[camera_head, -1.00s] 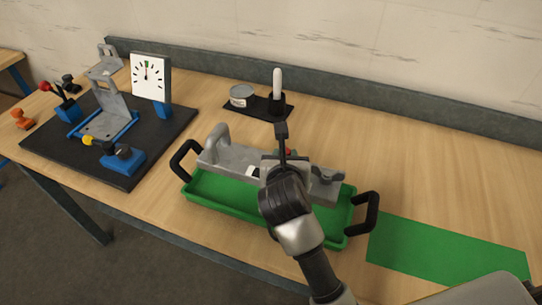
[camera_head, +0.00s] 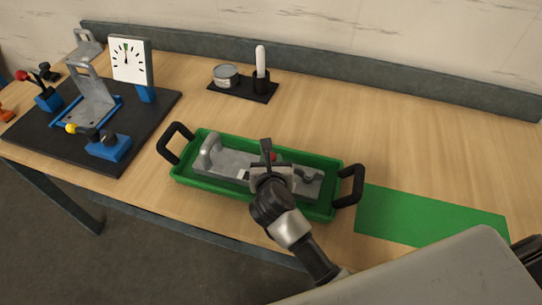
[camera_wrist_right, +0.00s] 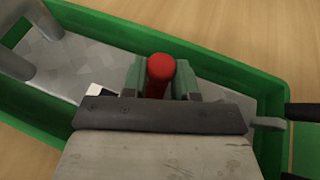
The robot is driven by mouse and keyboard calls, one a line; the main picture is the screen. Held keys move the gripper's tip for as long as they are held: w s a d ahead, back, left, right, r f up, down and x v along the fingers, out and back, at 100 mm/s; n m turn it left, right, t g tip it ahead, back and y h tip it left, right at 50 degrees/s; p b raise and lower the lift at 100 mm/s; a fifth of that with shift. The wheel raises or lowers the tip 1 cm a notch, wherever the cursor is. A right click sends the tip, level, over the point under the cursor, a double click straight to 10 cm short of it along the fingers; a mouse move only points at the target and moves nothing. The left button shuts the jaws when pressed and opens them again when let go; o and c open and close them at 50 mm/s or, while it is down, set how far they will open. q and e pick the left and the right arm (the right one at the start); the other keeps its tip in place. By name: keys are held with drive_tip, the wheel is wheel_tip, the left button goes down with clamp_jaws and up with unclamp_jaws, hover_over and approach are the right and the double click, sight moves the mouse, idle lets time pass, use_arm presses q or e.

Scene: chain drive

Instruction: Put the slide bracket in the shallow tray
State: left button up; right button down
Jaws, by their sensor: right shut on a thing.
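The slide bracket (camera_head: 225,162), a long grey metal piece with an upright loop at its left end, lies lengthwise inside the green shallow tray (camera_head: 212,186). It looks low between the tray walls; its underside is hidden, so contact with the floor cannot be told. My right gripper (camera_head: 269,165) is over the bracket's middle, shut on it. In the right wrist view the gripper's fingers (camera_wrist_right: 160,80) stand either side of a red knob (camera_wrist_right: 160,68), with the grey bracket (camera_wrist_right: 75,68) below and the tray wall (camera_wrist_right: 225,65) beyond. My left gripper is out of view.
The tray has black handles (camera_head: 175,143) at both ends. A green mat (camera_head: 430,216) lies bare to the right. At left a black board (camera_head: 140,125) carries a blue fixture with a grey bracket and a dial (camera_head: 127,60). A tin (camera_head: 226,75) stands behind.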

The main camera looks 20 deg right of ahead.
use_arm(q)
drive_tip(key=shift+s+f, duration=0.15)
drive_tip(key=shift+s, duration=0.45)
use_arm(e)
drive_tip(key=c, duration=0.9)
unclamp_jaws()
drive_tip(key=shift+o, duration=0.2)
drive_tip(key=shift+r, duration=0.15)
drive_tip(key=shift+s+a, duration=0.15)
drive_tip(key=shift+s, duration=0.2)
use_arm(q)
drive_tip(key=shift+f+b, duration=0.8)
drive_tip(key=shift+b, duration=0.1)
use_arm(e)
drive_tip(key=v, duration=1.1)
drive_tip(key=shift+s+r, duration=0.15)
